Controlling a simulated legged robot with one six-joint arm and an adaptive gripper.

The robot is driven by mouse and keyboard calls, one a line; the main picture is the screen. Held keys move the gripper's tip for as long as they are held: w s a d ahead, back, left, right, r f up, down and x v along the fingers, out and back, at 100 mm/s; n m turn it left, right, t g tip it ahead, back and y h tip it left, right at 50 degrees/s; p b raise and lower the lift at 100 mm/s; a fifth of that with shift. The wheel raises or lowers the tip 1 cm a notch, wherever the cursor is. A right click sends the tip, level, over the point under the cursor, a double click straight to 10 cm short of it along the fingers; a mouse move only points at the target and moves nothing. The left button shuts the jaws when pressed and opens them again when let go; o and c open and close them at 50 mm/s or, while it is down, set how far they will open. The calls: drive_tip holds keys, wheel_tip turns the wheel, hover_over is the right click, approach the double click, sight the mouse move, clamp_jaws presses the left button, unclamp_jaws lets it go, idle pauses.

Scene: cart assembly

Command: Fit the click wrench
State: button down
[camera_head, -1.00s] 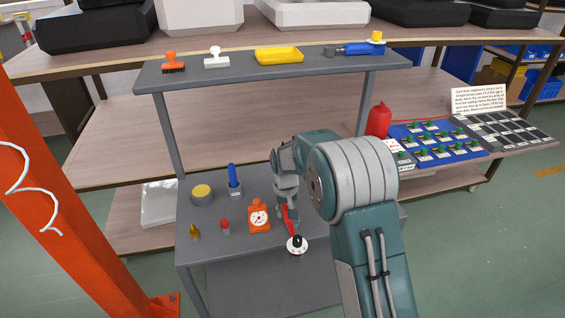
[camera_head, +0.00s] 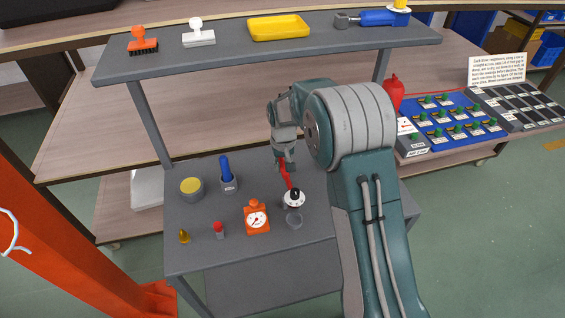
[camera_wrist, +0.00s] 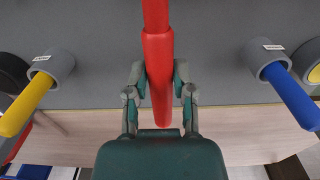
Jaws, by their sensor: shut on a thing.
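The red-handled wrench (camera_head: 286,176) has a round white-and-black head (camera_head: 293,198) pointing toward the near side of the cart. My gripper (camera_head: 284,157) is shut on its handle. In the wrist view the red handle (camera_wrist: 158,60) lies between the two fingers of my gripper (camera_wrist: 160,75). The wrench head is out of that view. A round grey piece (camera_head: 293,220) sits on the lower shelf (camera_head: 200,254), just below the head in the head view. I cannot tell whether they touch.
The shelf also holds an orange gauge (camera_head: 256,218), a blue handle in a grey holder (camera_head: 228,178), a yellow-topped round tin (camera_head: 191,187) and small yellow (camera_head: 184,236) and red (camera_head: 219,229) pieces. A yellow handle in a holder (camera_wrist: 30,100) shows in the wrist view. The upper shelf (camera_head: 220,60) overhangs behind.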

drive_tip(key=shift+d, duration=0.1)
drive_tip(key=shift+d+f, duration=0.1)
drive_tip(key=shift+f, duration=2.1)
drive_tip(key=shift+f, duration=1.45)
drive_tip(key=shift+c, duration=2)
unclamp_jaws()
